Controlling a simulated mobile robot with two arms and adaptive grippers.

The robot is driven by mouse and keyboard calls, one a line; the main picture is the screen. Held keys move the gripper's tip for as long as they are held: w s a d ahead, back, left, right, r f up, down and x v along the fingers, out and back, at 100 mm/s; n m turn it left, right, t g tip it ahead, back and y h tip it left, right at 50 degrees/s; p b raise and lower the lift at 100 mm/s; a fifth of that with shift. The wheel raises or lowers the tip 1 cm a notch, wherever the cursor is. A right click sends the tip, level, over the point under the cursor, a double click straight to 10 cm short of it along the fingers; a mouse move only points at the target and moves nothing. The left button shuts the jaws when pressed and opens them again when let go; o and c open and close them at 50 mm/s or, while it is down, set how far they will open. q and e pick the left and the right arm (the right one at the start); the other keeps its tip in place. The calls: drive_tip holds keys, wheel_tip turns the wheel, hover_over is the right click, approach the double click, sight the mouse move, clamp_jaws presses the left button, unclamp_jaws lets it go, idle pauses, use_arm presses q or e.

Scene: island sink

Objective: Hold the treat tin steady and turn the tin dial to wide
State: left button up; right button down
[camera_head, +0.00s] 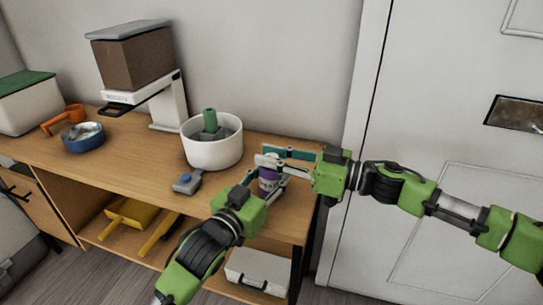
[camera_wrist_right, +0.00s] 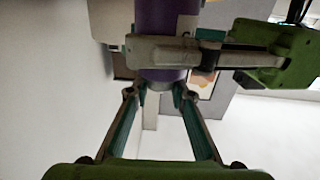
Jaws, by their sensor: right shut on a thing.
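The treat tin (camera_head: 267,174) is a small purple cylinder near the front right of the wooden counter. It stands upright, partly hidden by my grippers. In the right wrist view the purple tin (camera_wrist_right: 162,75) fills the top middle. My left gripper (camera_head: 266,182) comes from the front with its fingers around the tin's body, shut on it; one finger crosses it in the wrist view. My right gripper (camera_head: 270,158) comes from the right and is shut at the tin's end, on the grey tin dial (camera_wrist_right: 160,86). The dial's markings are not readable.
A white pot (camera_head: 212,152) with a green-handled thing stands left of the tin. A grey-blue scoop-like tool (camera_head: 187,182) lies before it. A white door (camera_head: 440,120) is right.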

drive_tip(key=m+t+h, duration=0.1)
drive_tip(key=m+t, duration=0.1)
drive_tip(key=m+t+h, duration=0.1)
drive_tip(key=t+h, duration=0.1)
drive_tip(key=t, duration=0.1)
drive_tip(key=shift+s+a+m, duration=0.1)
drive_tip(key=shift+a+m, duration=0.1)
drive_tip(key=shift+m, duration=0.2)
drive_tip(key=shift+m+t+h, duration=0.4)
drive_tip(key=shift+t, duration=0.1)
drive_tip(key=shift+d+h, duration=0.15)
drive_tip(key=shift+h, duration=0.15)
drive_tip(key=c, duration=1.8)
unclamp_jaws()
drive_tip(key=shift+o, duration=0.2)
drive_tip(key=shift+d, duration=0.1)
drive_tip(key=shift+s+d, duration=0.15)
drive_tip(key=shift+d, duration=0.1)
drive_tip(key=v, duration=1.1)
drive_tip(key=shift+s+f, duration=0.15)
